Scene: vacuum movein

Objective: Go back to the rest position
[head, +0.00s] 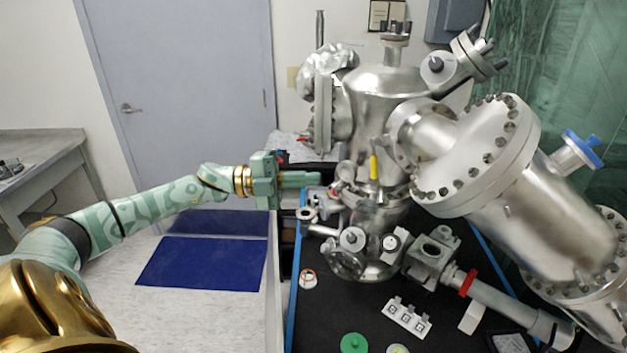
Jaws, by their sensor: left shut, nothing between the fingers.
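My left gripper (300,179) is green and shut, with nothing between its fingers. Its arm reaches in from the left, and the fingers point right toward the steel vacuum chamber (385,100). The fingertips end a little left of the chamber's lower part, above the left edge of the black bench; I cannot tell the exact gap. My right gripper is not in the picture.
The black bench (325,325) has a blue edge and carries flanged steel pipes, a white block with square marks (407,318) and a green disc (353,343). A blue mat (205,263) lies left of it. A grey table (50,165) stands far left.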

